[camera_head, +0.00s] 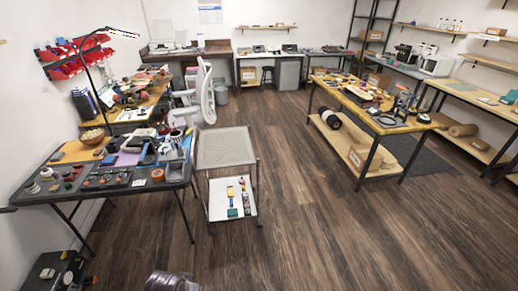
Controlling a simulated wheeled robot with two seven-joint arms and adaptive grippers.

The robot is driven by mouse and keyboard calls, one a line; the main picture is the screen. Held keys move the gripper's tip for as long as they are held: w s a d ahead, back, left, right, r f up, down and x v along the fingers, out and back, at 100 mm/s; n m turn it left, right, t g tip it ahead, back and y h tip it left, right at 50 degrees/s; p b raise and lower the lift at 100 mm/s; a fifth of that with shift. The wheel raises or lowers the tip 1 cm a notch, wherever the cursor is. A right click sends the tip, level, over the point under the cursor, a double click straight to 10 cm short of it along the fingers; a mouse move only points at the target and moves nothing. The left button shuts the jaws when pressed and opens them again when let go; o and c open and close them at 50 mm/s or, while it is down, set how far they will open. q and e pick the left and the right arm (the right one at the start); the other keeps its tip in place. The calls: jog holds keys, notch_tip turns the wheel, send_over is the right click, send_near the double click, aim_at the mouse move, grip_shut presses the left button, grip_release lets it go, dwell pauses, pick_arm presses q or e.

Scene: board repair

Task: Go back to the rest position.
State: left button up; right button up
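Neither of my grippers shows in the head view, and no part of either arm can be made out for sure. The view looks down and out over a workshop room. A dark folding table (95,192) stands at the left with many small parts and tools on it. A grey cart (226,147) stands at its right. Its upper top is bare, and its white lower shelf (217,207) holds several small green and yellow items.
A wooden workbench (352,108) with tools stands right of centre. A white chair (204,95) stands behind the folding table. A black box (45,270) and a shiny round object (170,282) lie at the bottom edge. The wooden floor (310,230) is clear in front.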

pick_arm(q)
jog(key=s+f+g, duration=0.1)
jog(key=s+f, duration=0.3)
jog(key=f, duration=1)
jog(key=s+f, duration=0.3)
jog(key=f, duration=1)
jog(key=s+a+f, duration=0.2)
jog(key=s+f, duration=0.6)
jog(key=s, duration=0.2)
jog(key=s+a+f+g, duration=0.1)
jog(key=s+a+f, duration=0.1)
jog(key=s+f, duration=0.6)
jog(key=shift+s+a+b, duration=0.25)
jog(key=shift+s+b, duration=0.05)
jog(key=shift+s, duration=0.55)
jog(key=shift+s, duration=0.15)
